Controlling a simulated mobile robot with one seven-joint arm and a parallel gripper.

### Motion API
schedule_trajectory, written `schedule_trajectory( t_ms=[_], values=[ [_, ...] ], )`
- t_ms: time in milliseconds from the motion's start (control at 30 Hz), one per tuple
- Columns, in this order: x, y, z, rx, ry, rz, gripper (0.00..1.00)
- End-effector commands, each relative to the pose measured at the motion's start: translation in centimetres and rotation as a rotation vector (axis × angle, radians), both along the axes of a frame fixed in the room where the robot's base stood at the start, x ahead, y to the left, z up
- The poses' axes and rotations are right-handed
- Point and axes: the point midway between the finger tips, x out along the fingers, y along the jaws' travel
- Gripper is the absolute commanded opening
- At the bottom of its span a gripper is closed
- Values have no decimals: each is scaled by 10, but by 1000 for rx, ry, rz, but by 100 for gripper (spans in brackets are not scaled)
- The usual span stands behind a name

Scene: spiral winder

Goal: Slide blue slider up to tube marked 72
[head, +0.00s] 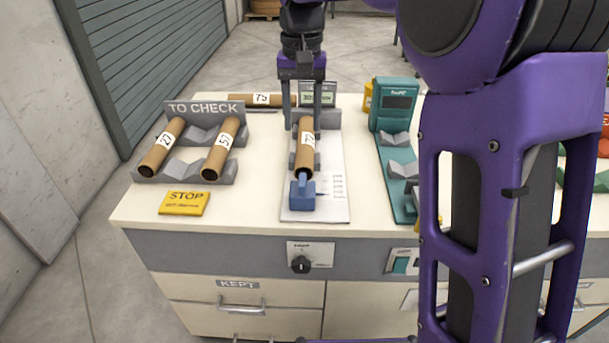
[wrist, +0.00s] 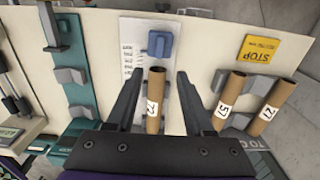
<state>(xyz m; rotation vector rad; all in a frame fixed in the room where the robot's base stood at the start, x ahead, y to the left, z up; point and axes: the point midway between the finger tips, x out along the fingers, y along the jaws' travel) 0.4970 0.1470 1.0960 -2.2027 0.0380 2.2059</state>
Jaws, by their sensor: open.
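The blue slider (head: 302,194) sits at the near end of the middle white board, and it also shows in the wrist view (wrist: 160,44). A brown tube (head: 305,150) lies in a grey holder just beyond it. Its white label seems to read 72 in the wrist view (wrist: 153,108). The slider's narrow blue tip points at the tube's near end; I cannot tell whether they touch. My gripper (head: 303,122) points down at the tube's far part. Its open fingers are on either side of the tube in the wrist view (wrist: 160,74), with nothing gripped.
Tubes marked 27 (head: 162,148) and 57 (head: 220,150) lie in the TO CHECK rack at left, behind a yellow STOP sign (head: 184,203). A tube marked 75 (head: 262,100) lies at the back. A teal gauge (head: 394,105) stands right. Printed marks line the board beside the slider.

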Motion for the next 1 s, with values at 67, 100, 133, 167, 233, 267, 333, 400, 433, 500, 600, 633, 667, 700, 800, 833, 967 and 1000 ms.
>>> schedule_trajectory(
  t_ms=[67,100,133,167,233,267,333,400,433,500,600,633,667,700,800,833,967,1000],
  values=[
    [-1,0,-19,-1,4,0,52],
    [-1,0,-28,-2,4,0,52],
    [-1,0,-35,-1,4,0,52],
    [-1,0,-42,-2,4,0,52],
    [-1,0,-57,-2,4,0,52],
    [0,0,-64,-1,3,0,52],
    [-1,0,-79,-1,2,0,52],
    [-1,0,-94,-1,3,0,52],
    [-1,0,-101,-1,3,0,52],
    [-1,0,-115,-1,3,0,52],
    [-1,0,-131,0,1,0,52],
    [0,0,-135,0,1,0,52],
    [0,0,-139,0,1,0,52],
    [0,0,-143,0,1,0,52],
    [0,0,-151,1,-1,0,52],
    [0,0,-152,1,-1,0,52],
    [0,0,-154,0,-1,0,52],
    [0,0,-154,0,-1,0,52]
  ],
)
